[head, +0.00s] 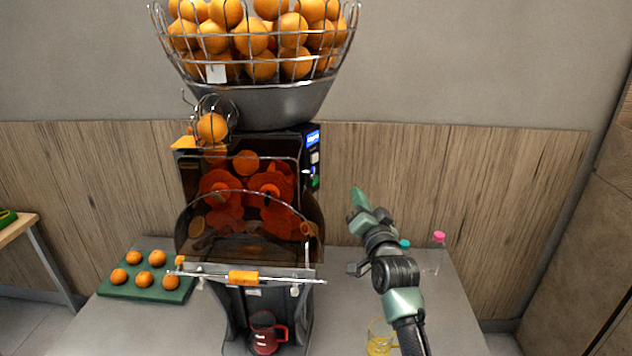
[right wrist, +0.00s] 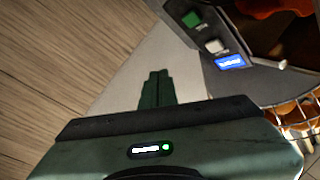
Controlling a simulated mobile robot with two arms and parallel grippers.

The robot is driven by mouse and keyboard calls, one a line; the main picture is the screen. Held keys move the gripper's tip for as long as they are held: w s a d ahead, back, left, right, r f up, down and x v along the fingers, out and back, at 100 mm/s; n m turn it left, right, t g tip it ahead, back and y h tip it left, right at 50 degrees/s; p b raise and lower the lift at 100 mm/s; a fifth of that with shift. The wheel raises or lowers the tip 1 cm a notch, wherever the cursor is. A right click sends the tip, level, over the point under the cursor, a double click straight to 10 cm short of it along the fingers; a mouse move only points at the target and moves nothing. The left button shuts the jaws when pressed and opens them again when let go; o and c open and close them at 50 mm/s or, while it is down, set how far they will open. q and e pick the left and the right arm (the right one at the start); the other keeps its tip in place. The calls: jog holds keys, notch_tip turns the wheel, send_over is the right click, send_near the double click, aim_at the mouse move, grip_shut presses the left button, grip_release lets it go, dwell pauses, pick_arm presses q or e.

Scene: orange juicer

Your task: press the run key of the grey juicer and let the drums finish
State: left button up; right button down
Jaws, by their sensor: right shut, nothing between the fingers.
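The grey juicer (head: 250,200) stands on the table, its clear curved front cover over reddish drums (head: 245,195). Its side panel (head: 312,160) carries a lit blue display, which is large in the right wrist view (right wrist: 230,62). Beside the display are a pale key (right wrist: 214,46) and a green key (right wrist: 191,19); I cannot read their labels. My right gripper (head: 357,196) is shut and empty, to the right of the panel and apart from it. In the right wrist view its closed fingertips (right wrist: 157,88) lie left of and below the keys. My left gripper is out of view.
A wire basket (head: 255,70) of oranges tops the juicer. A red jug (head: 264,335) stands beneath it. A green tray (head: 145,285) holds several oranges at left. A yellow glass (head: 380,340) and a pink-capped bottle (head: 438,240) stand near my right arm.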

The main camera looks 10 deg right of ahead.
aim_at(315, 180)
jog(key=w+a+b, duration=0.3)
jog(key=w+a, duration=0.3)
dwell(0.3)
jog(key=shift+w, duration=0.2)
dwell(1.8)
jog(key=shift+w+a, duration=0.1)
jog(key=shift+a, duration=0.1)
